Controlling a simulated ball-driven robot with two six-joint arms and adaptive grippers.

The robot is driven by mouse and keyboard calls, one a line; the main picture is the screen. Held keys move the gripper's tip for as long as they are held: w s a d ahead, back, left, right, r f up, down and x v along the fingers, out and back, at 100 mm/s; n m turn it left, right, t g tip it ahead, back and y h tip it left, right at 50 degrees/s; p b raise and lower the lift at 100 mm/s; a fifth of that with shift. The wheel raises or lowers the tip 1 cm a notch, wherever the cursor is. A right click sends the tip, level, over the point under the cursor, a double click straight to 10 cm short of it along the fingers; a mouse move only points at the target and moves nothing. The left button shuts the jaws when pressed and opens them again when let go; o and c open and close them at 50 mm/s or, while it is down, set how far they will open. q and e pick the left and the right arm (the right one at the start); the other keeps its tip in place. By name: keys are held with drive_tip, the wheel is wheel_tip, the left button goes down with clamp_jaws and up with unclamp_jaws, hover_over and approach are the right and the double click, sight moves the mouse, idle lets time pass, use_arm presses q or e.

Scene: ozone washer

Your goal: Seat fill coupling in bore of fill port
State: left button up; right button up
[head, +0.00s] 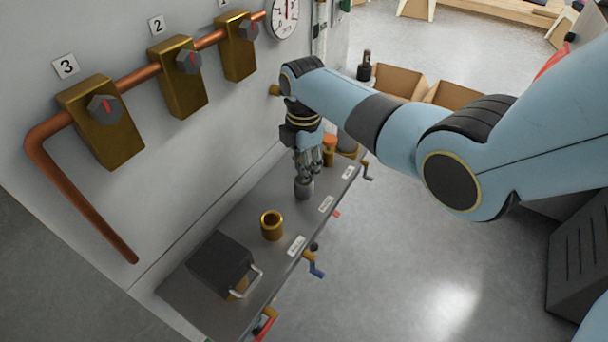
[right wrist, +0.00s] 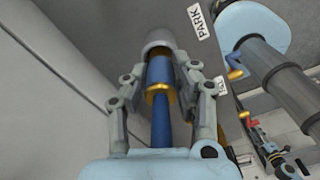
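My right gripper (head: 310,165) points down over the shelf, and in the right wrist view (right wrist: 160,72) its fingers lie on both sides of a blue body with a gold collar, which I take as the fill coupling (right wrist: 158,72). The fingers look closed on it. A grey rounded cylinder (right wrist: 160,40) sits at the coupling's far end; in the head view (head: 304,188) it is just below the fingertips. I cannot tell whether it is a holder or part of the coupling. The brass fill port (head: 271,225) stands upright nearby, its round bore open upward. My left gripper is not in view.
A dark box with a metal handle (head: 220,262) stands at the shelf's near end. An orange part (head: 329,150) is behind the gripper. The wall carries brass valve blocks (head: 183,75) and a copper pipe (head: 85,200). A PARK label (right wrist: 200,20) is beside the grey cylinder.

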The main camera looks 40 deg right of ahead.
clamp_jaws()
drive_tip(key=shift+r, duration=0.15)
